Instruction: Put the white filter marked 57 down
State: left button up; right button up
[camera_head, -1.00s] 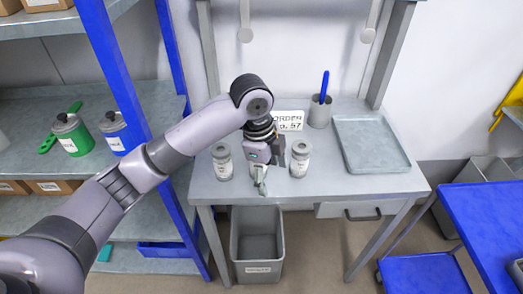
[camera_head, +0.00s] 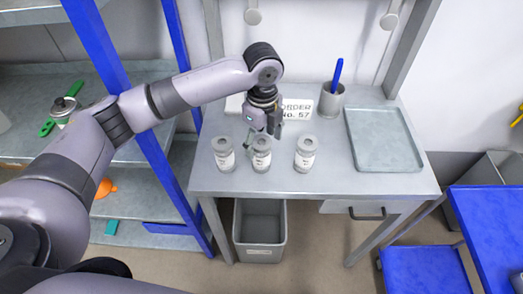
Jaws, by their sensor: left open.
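Three white cylindrical filters with grey tops stand upright in a row on the grey workbench (camera_head: 330,185): a left one (camera_head: 223,157), a middle one (camera_head: 261,158) and a right one (camera_head: 305,157). Their label markings are too small to read, so I cannot tell which is 57. My left gripper (camera_head: 263,133) is open, just behind the middle filter, with its fingers partly hidden by it. I cannot tell whether it touches that filter. My right gripper is not in view.
An order card (camera_head: 297,109) reading No. 57 stands behind the filters. A grey cup (camera_head: 331,103) with a blue tool and a grey tray (camera_head: 384,142) are to the right. A grey bin (camera_head: 260,228) is below the bench. A blue-framed shelf (camera_head: 160,190) is at left.

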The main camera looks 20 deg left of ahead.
aim_at(262, 158)
pick_arm(q)
jog(key=shift+s+f, duration=0.1)
jog(key=shift+f, duration=0.9)
notch_tip(262, 158, down, 4)
jog(key=shift+s+f+p, duration=0.15)
jog(key=shift+f+p, duration=0.05)
jog(key=shift+p, duration=0.85)
jog(key=shift+f, duration=0.3)
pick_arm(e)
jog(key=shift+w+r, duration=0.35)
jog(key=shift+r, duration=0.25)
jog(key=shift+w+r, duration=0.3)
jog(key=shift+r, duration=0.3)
pick_arm(q)
jog(key=shift+c, duration=0.3)
jog(key=c, duration=1.2)
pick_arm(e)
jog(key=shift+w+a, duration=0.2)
